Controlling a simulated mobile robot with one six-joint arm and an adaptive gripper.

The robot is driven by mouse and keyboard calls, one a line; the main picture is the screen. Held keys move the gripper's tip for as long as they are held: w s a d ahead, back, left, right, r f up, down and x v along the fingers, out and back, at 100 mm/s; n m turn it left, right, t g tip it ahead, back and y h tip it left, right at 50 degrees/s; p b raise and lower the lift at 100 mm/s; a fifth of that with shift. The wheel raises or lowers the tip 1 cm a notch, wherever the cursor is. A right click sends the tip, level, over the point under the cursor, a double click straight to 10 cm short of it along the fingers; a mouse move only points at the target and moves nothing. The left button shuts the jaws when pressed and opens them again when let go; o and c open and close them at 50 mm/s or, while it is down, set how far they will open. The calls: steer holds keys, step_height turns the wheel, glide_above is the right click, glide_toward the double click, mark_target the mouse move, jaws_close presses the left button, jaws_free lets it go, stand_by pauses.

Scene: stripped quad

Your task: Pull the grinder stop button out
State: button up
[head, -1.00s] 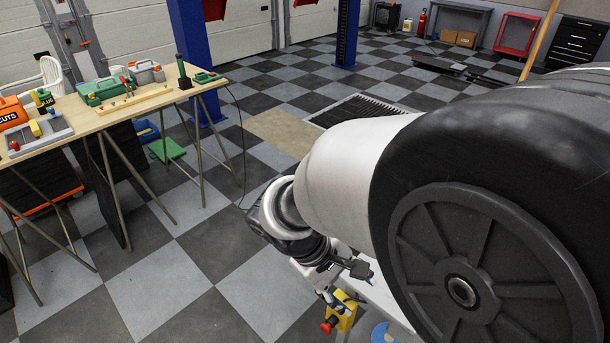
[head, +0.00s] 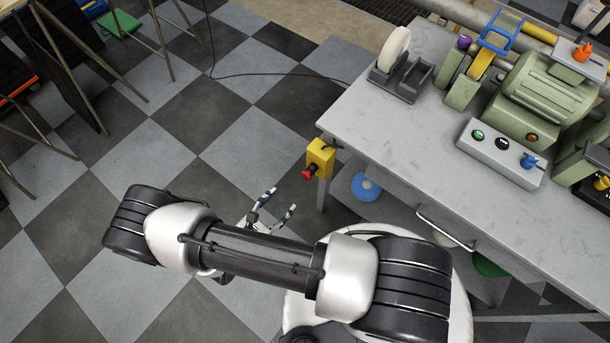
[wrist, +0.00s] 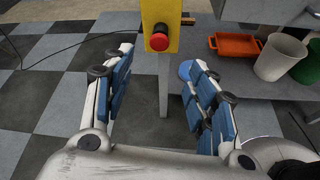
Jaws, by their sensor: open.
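The grinder stop button is a red mushroom button (head: 309,172) on a yellow box (head: 321,155) fixed at the corner of the grey workbench (head: 345,128). In the wrist view the red button (wrist: 159,42) sits on the lower part of the yellow box (wrist: 160,14), near the top centre. My gripper (head: 278,203) is open and empty, a little below and left of the button in the head view. In the wrist view its blue-padded fingers (wrist: 158,75) stand wide apart, with the button between and beyond their tips. They do not touch it.
A green bench grinder (head: 548,100) and a grey control box (head: 500,153) stand on the bench. Below it are an orange tray (wrist: 236,45), a white bin (wrist: 281,58) and a blue round object (head: 366,186). A bench leg (wrist: 163,88) stands under the button.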

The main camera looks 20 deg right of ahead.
mark_target(305, 177)
steer(key=b+x, duration=0.4)
steer(key=x, duration=1.3)
steer(key=shift+d+f, duration=0.2)
steer(key=shift+f, duration=0.05)
jaws_close()
